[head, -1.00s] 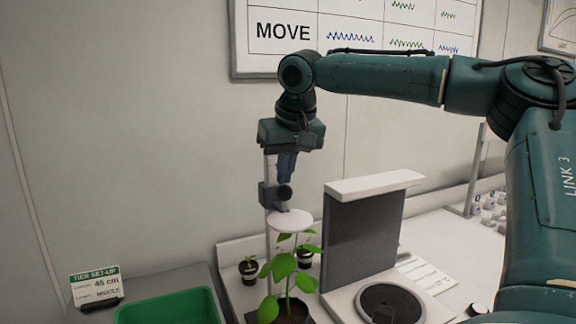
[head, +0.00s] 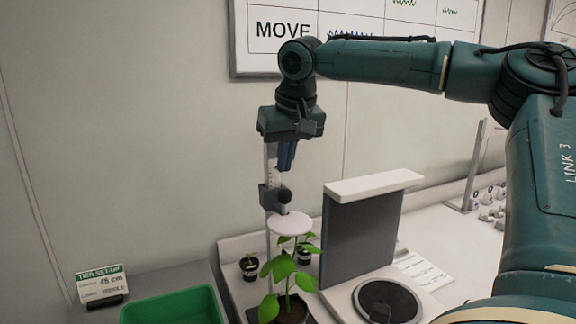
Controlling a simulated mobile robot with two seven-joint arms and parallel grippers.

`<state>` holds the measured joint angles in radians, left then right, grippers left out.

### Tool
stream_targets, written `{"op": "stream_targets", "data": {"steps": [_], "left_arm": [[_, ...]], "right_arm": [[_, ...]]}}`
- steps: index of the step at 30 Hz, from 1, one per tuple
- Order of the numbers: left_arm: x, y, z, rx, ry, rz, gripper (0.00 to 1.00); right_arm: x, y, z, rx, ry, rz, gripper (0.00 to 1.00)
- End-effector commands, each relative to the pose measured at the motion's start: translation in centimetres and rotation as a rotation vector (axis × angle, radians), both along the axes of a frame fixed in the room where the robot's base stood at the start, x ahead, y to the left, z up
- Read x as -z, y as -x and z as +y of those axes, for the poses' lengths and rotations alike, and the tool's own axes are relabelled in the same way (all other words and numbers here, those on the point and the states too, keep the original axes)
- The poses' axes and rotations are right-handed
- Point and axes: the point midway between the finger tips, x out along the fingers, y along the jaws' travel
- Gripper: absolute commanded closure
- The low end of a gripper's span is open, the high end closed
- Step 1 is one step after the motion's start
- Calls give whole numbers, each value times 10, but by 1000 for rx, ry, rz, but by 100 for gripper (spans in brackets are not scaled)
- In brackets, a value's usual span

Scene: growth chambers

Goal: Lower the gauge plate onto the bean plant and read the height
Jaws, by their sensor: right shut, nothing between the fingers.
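The white round gauge plate (head: 290,223) is held out from a dark slider (head: 270,198) with a black knob (head: 284,195) on an upright scale post (head: 270,165). The bean plant (head: 280,268) stands in a pot below the plate. Its top leaves are at or just under the plate; I cannot tell whether they touch. My right gripper (head: 286,168) points down above the knob, shut and empty, with a small gap to the slider. The scale marks are too small to read. My left gripper is not in view.
A grey panel with a white top (head: 362,235) stands right of the plant, with a dark round disc (head: 387,302) in front. Two small potted seedlings sit behind the plant. A green tray (head: 172,306) and a sign (head: 101,286) are at the left.

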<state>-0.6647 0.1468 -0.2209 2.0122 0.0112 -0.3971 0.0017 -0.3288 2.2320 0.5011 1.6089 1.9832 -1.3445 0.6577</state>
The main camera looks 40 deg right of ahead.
Motion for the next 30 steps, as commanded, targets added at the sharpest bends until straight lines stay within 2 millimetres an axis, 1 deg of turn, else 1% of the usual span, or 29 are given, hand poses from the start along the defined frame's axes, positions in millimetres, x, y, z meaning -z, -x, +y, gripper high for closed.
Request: {"op": "stream_targets", "data": {"steps": [18,30], "left_arm": [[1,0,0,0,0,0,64],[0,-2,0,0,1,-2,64]], "right_arm": [[-36,0,0,0,0,-1,100],[-37,0,0,0,-1,0,100]]}}
